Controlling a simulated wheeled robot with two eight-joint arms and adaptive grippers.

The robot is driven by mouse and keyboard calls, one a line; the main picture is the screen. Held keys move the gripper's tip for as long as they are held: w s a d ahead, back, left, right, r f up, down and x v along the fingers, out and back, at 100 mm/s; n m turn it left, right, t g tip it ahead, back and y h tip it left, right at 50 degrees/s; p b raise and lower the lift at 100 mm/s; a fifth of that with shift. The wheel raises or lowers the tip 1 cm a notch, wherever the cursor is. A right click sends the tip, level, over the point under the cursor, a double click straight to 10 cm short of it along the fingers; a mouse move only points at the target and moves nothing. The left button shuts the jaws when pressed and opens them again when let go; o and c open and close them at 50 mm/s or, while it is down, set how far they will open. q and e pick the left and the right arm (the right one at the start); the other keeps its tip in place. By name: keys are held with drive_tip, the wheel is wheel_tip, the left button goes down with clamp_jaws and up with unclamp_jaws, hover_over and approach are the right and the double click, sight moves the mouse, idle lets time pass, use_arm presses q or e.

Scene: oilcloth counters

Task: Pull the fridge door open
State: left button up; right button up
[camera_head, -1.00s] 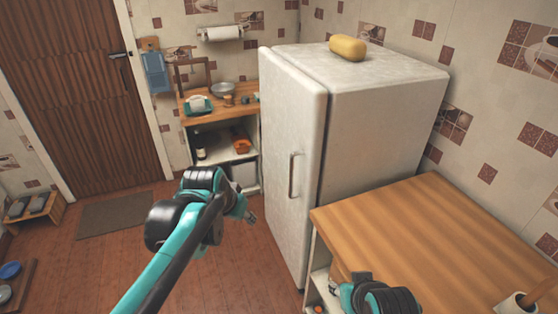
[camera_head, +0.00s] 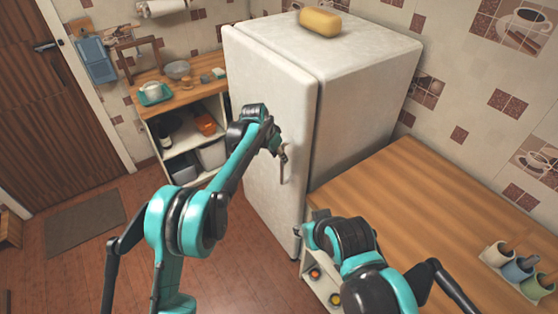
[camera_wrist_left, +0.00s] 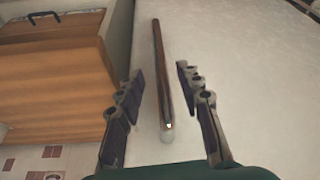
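The white fridge (camera_head: 360,85) stands against the back wall, and its door (camera_head: 270,95) looks closed. The door's upright handle (camera_head: 283,168) is a thin metal bar. My left gripper (camera_head: 279,150) is at the upper part of the handle in the head view. In the left wrist view the handle (camera_wrist_left: 161,80) lies between the two spread fingers of the left gripper (camera_wrist_left: 158,90), with a gap on each side. My right arm is low in the head view over the wooden counter, and its gripper (camera_head: 310,232) is too small to judge.
The wooden counter (camera_head: 420,190) stands right beside the fridge, with cups at its right end. A yellow loaf-like object (camera_head: 320,21) lies on the fridge top. A shelf unit (camera_head: 185,100) is left of the fridge. The floor (camera_head: 225,270) before the door is clear.

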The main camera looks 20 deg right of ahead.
use_arm(q)
drive_tip(key=x, duration=0.6)
drive_tip(key=shift+f+b, duration=0.15)
drive_tip(key=shift+b, duration=0.25)
drive_tip(key=shift+w, duration=0.1)
clamp_jaws()
